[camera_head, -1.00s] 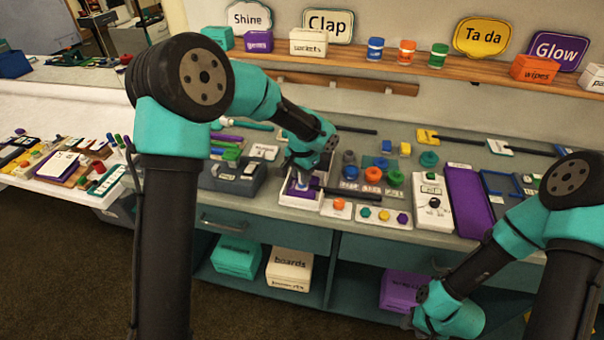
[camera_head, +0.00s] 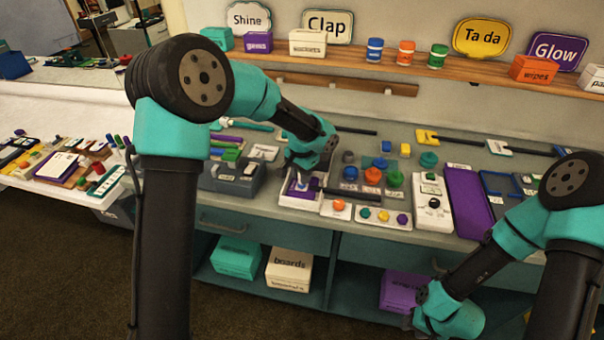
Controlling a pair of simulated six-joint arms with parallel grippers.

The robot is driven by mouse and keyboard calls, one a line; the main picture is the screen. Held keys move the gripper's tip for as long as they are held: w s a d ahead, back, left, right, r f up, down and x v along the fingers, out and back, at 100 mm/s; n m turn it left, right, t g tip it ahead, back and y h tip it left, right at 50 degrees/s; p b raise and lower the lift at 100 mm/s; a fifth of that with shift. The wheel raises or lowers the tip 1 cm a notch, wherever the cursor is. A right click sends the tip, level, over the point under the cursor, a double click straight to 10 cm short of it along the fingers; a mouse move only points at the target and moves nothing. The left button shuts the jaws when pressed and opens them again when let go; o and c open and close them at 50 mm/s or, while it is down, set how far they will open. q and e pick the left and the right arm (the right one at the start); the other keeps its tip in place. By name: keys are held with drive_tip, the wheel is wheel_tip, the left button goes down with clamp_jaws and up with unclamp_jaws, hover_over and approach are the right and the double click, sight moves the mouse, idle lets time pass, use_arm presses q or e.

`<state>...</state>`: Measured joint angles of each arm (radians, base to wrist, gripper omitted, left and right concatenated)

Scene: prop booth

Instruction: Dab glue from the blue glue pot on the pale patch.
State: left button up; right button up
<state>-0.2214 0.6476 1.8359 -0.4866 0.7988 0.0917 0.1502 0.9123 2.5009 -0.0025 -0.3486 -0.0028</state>
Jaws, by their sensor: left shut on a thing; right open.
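My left gripper (camera_head: 300,174) points down over a small white tray (camera_head: 290,201) with a purple inside, at the front of the bench. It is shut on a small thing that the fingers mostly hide. A bit of blue shows just under the fingertips; I cannot tell if it is the held thing. Several round pots stand to the right, among them a small blue one (camera_head: 380,163), a grey one, an orange one (camera_head: 372,176) and a green one. I cannot tell which is the glue pot. I cannot single out the pale patch. My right gripper is not visible; its wrist is low at the right.
A dark bar (camera_head: 345,194) lies right of the tray. A white strip with coloured knobs (camera_head: 366,214), a white box with a dial (camera_head: 433,206) and a purple board (camera_head: 468,203) line the front. A grey box (camera_head: 232,180) stands left. Jars (camera_head: 374,50) stand on the shelf above.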

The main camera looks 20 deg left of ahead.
use_arm(q)
drive_tip(key=shift+s, duration=0.3)
drive_tip(key=shift+w, duration=0.55)
idle(4.1)
drive_tip(key=shift+s, duration=0.55)
idle(0.3)
drive_tip(key=shift+w+f, duration=0.1)
drive_tip(key=shift+w, duration=0.15)
idle(0.6)
drive_tip(key=shift+r, duration=3.55)
